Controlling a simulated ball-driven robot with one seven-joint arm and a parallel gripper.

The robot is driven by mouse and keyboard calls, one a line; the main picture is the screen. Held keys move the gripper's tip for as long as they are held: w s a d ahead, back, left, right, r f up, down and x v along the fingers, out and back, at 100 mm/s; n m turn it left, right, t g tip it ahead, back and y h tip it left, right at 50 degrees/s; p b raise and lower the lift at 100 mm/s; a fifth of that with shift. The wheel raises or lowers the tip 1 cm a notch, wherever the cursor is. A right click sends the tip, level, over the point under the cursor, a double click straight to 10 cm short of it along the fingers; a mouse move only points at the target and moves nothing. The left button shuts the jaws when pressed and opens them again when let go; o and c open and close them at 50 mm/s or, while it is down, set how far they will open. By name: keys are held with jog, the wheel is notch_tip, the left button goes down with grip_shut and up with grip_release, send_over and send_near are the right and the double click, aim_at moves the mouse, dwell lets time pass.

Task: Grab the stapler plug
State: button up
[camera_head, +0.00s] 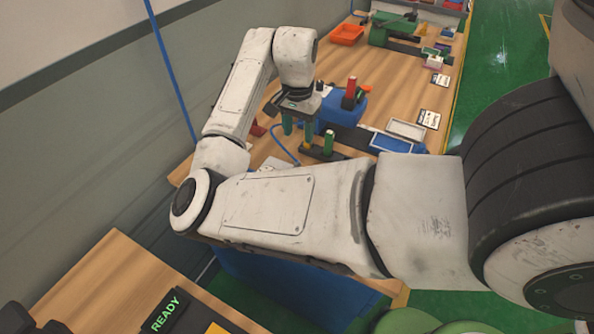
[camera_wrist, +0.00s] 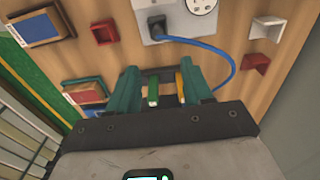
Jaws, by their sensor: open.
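The plug (camera_wrist: 156,23) is black and sits in a light grey socket block (camera_wrist: 180,20) near the top of the wrist view. A blue cord (camera_wrist: 212,48) leaves it, curves right and passes down toward my gripper. A second round outlet (camera_wrist: 203,5) beside it looks empty. In the head view my gripper (camera_head: 308,133) hangs over the wooden bench, near the blue cord (camera_head: 283,148); the plug is not clear there.
Red (camera_wrist: 101,28) and white (camera_wrist: 266,28) brackets flank the socket. An orange tray (camera_head: 347,34) is farther back. The wall borders the bench at left.

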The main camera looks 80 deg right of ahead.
jog(key=shift+w+a+f, duration=0.15)
jog(key=shift+a+f, duration=0.05)
jog(key=shift+f, duration=0.3)
send_over(297, 161)
jog(key=f, duration=0.4)
jog(key=shift+d+f, duration=0.15)
jog(key=shift+d, duration=0.05)
jog(key=shift+a+f+p, duration=0.15)
jog(key=shift+f+p, duration=0.25)
jog(key=shift+f, duration=1)
jog(key=shift+a+f+p, duration=0.1)
jog(key=shift+f+p, duration=0.3)
jog(key=shift+f, duration=1)
grip_shut()
